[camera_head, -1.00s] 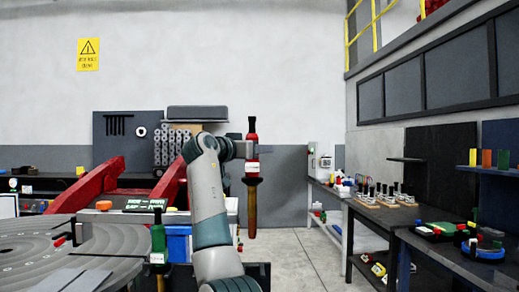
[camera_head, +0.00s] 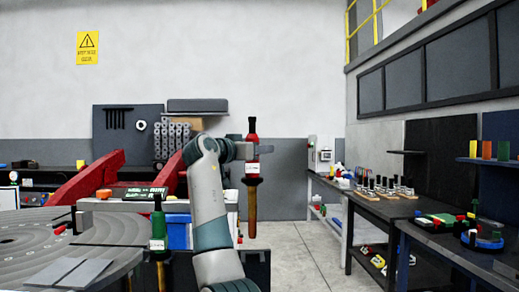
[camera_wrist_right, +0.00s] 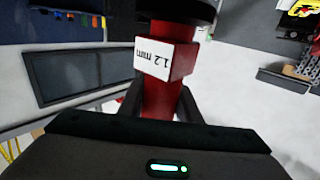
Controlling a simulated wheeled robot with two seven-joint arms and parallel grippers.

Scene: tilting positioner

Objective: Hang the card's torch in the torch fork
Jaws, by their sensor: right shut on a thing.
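My right gripper (camera_head: 246,150) is shut on a red torch (camera_head: 252,168), held upright in the air. The torch has a black top, a white label and a brown lower end. In the right wrist view the red torch (camera_wrist_right: 163,100) sits between the fingers, and its label reads "1.2 mm". A green torch (camera_head: 158,226) with a dark top stands upright at the front edge of the round grey table, left of my arm. I cannot make out the fork or a readable card. My left gripper is not in view.
The round slotted table (camera_head: 40,245) fills the lower left, with red arms (camera_head: 90,180) behind it. A dark workbench (camera_head: 430,245) with several small items stands at right. Grey floor (camera_head: 300,255) is open between.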

